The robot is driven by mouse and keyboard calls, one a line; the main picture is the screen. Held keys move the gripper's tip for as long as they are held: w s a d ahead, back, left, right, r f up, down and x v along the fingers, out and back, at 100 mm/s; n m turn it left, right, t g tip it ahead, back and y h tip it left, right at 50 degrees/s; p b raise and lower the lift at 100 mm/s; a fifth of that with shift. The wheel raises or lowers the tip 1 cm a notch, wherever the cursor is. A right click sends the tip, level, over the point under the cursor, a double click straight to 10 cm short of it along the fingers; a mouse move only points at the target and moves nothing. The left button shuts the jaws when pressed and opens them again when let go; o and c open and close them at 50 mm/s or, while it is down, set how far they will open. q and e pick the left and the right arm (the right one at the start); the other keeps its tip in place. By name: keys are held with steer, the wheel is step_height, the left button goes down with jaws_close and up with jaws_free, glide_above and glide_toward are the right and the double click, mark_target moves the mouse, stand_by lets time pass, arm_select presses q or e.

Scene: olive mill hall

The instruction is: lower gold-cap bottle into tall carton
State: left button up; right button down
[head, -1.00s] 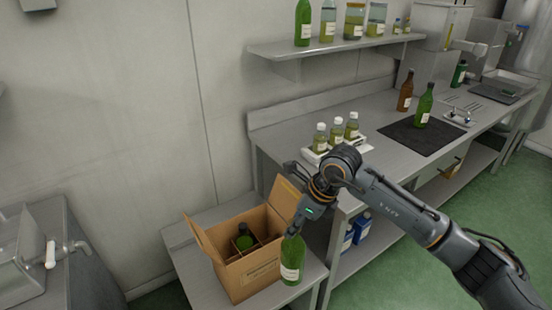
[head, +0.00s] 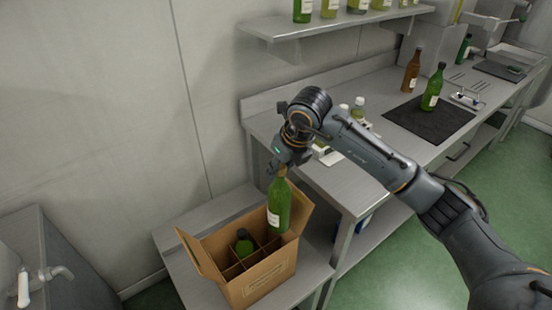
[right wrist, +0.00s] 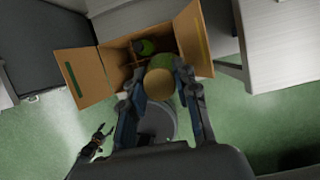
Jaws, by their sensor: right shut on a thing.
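My right gripper (head: 280,167) is shut on the upper end of a green bottle (head: 279,208) with a pale label. The bottle hangs nearly upright over the right side of the open tall carton (head: 262,280); its base shows near rim height. In the right wrist view, its gold cap (right wrist: 160,88) sits between the fingers, and the carton (right wrist: 78,72) lies beyond. A second green bottle (head: 243,243) stands in a carton compartment. Dividers show, but the compartment under the held bottle is partly hidden. A small dark gripper (right wrist: 98,138), apparently my left, shows only in the wrist view; its jaws are unclear.
The carton stands on a low metal table (head: 180,268) with its flaps spread. A higher workbench (head: 325,182) adjoins at right, with small bottles partly behind my arm. A brown bottle (head: 411,72) and green bottle (head: 433,88) stand farther right. A sink (head: 38,262) is at left.

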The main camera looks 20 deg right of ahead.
mark_target(280, 205)
arm_select(q)
steer(key=s+f+b, duration=0.2)
steer(key=s, duration=0.3)
arm_select(e)
steer(key=shift+s+f, duration=0.2)
steer(key=shift+f, duration=0.45)
steer(key=shift+s+f, duration=0.2)
steer(key=shift+f, duration=0.4)
step_height(280, 205, down, 5)
steer(key=shift+w+f+b, duration=0.15)
steer(key=shift+f+b, duration=0.05)
steer(key=shift+b, duration=1)
step_height(280, 205, down, 5)
steer(key=b, duration=0.3)
steer(key=shift+f, duration=0.15)
step_height(280, 205, down, 13)
steer(key=b, duration=0.9)
steer(key=shift+r, duration=0.2)
arm_select(q)
step_height(280, 205, down, 17)
steer(key=w+b, duration=0.2)
steer(key=shift+w+b, duration=0.2)
steer(key=shift+b, duration=0.1)
arm_select(e)
steer(key=shift+f, duration=1.5)
